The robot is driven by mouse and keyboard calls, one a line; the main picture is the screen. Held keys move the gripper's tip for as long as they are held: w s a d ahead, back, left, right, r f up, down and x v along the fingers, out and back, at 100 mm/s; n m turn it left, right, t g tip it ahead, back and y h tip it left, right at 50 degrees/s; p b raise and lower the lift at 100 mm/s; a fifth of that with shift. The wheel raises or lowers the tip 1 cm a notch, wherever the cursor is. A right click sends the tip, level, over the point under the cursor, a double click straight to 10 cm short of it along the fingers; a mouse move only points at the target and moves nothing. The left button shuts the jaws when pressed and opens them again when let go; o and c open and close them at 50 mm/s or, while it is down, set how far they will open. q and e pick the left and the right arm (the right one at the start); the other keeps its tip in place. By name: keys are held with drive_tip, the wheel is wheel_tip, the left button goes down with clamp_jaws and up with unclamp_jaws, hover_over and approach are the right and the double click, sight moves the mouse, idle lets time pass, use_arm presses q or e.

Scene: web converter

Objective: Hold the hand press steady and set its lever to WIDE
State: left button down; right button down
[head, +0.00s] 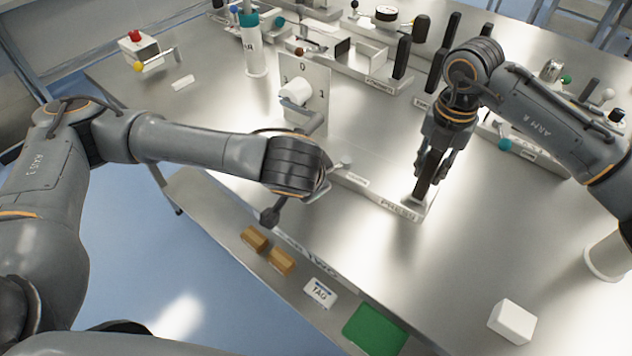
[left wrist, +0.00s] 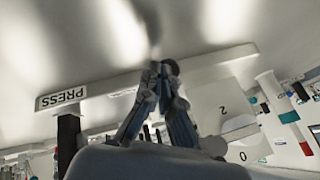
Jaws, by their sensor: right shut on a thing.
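The hand press has a long low base with a PRESS label (head: 398,210) and a black upright post (head: 423,188). My right gripper (head: 432,165) points down and is shut on this post from above. The PRESS label also shows upside down in the left wrist view (left wrist: 60,97). My left gripper (left wrist: 160,72) has its fingertips together, with nothing clearly seen between them. In the head view my left wrist hides most of it, at the far left end of the press base. I cannot make out the lever or a WIDE mark.
Behind my left wrist stands a panel with a white dial (head: 296,92) and numbers. In front lie wooden blocks (head: 281,262), a TAG card (head: 320,292), a green pad (head: 375,329) and a white block (head: 512,321). Fixtures with black posts (head: 402,57) fill the back.

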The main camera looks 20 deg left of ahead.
use_arm(q)
drive_tip(key=shift+a, duration=0.15)
use_arm(e)
drive_tip(key=shift+s+d+f, duration=0.15)
drive_tip(key=shift+s+f, duration=0.05)
drive_tip(key=shift+f, duration=0.3)
use_arm(q)
drive_tip(key=v, duration=1)
drive_tip(key=shift+s, duration=0.15)
use_arm(e)
drive_tip(key=shift+w+r, duration=0.15)
drive_tip(key=shift+r, duration=0.2)
drive_tip(key=c, duration=1.4)
unclamp_jaws()
drive_tip(key=o, duration=0.3)
drive_tip(key=shift+w, duration=0.1)
use_arm(q)
drive_tip(key=shift+w, duration=0.25)
use_arm(e)
drive_tip(key=shift+o, duration=0.2)
drive_tip(key=shift+r, duration=0.1)
